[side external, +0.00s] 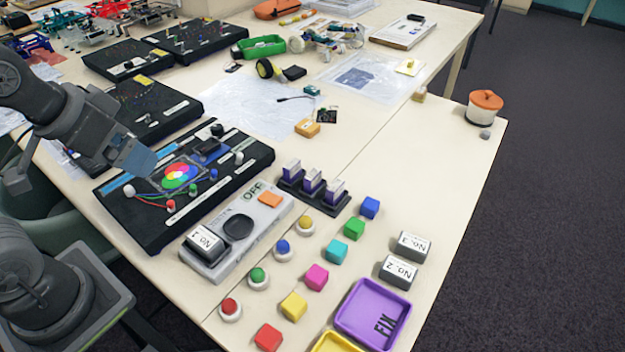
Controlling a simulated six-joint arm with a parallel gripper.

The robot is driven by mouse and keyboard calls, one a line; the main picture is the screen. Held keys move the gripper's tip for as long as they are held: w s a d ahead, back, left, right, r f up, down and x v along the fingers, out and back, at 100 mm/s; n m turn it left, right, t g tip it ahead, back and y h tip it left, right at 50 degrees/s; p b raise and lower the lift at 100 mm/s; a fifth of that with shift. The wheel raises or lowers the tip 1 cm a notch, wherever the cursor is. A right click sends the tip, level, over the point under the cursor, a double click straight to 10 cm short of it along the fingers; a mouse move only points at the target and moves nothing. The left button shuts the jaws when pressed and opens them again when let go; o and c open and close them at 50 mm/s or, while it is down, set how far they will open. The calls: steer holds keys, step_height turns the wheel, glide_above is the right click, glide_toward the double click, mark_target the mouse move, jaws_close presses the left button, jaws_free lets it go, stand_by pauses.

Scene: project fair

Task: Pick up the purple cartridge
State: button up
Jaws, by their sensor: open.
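Three similar cartridges with pale tops and dark purple bodies stand upright in a row in a black rack (329,205), right of the black colour-wheel board. They are the left cartridge (292,170), the middle cartridge (312,181) and the right cartridge (335,191). I cannot tell which single one is the purple cartridge. My gripper (138,163) is open at the left, above the colour-wheel board, well left of the rack and apart from it. Its fingers are hard to make out.
Beside the rack lies a grey device (212,263) marked OFF with a block labelled No. 1. Coloured cubes and round buttons are in rows in front. A purple FIX tray (371,314) and blocks No. 2 (398,272) and No. 3 (409,246) are at the right.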

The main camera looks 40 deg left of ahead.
steer(key=c, duration=0.3)
steer(key=shift+r, duration=0.1)
steer(key=w+d+r+m+g, duration=0.2)
steer(key=w+d+r+m, duration=0.1)
steer(key=w+m, duration=0.3)
steer(key=m+g, duration=0.4)
steer(key=m, duration=0.8)
glide_above(313, 173)
step_height(313, 173, down, 7)
steer(key=f, duration=0.8)
steer(key=shift+s+d, duration=0.25)
steer(key=shift+d, duration=0.05)
steer(key=shift+w+a+f, duration=0.1)
steer(key=shift+a+f, duration=0.05)
steer(key=shift+f, duration=1.2)
steer(key=shift+w+a+f, duration=0.1)
steer(key=shift+f, duration=1.25)
